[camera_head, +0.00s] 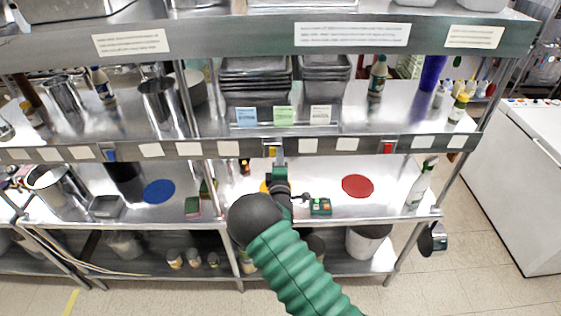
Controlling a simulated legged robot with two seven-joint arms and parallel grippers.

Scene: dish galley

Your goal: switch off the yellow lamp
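A yellow round patch (264,187) lies on the middle steel shelf, mostly hidden behind my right arm. A small yellow piece (271,151) shows on the shelf edge above it, just beside the tip of my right gripper. It may be the lamp's switch, but it is too small to tell its position. My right gripper (278,148) is raised at this edge, close to the yellow piece; whether they touch, and whether the fingers are open, I cannot tell. My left gripper is not in view.
A blue disc (159,191) and a red disc (357,186) lie on the same shelf, with a blue piece (110,155) and a red piece (388,148) on the edge above. A green box (320,207) and a spray bottle (420,186) stand right of my arm.

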